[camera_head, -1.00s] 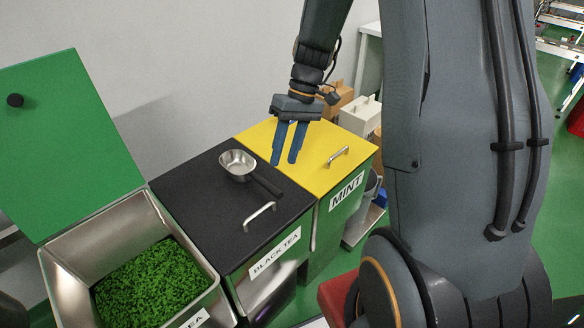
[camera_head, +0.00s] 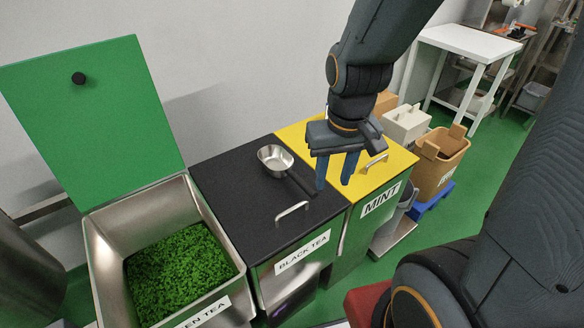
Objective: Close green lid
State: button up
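The green lid (camera_head: 100,112) stands raised and open behind the left bin, with a round black knob (camera_head: 78,79) near its upper middle. The open metal bin (camera_head: 107,268) below it holds green tea leaves (camera_head: 178,272) and has a label partly reading "EN TEA". My gripper (camera_head: 335,182) points down with its two blue fingers apart and nothing between them. It is well to the right of the green lid, in front of the seam between the black and yellow lids; its height above them is hard to tell.
The black lid (camera_head: 235,200) of the black tea bin is shut, with a metal scoop (camera_head: 275,160) on it and a bar handle (camera_head: 292,211). The yellow mint lid (camera_head: 385,180) is shut. Boxes, a brown bin (camera_head: 440,160) and a white table (camera_head: 470,42) stand to the right.

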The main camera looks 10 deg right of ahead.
aim_at(94, 114)
jog(key=u, duration=1.45)
jog(key=k, duration=0.5)
jog(key=u, duration=2.05)
jog(key=i, duration=1)
jog(key=z, duration=2.7)
jog(key=i, duration=0.3)
jog(key=z, duration=0.05)
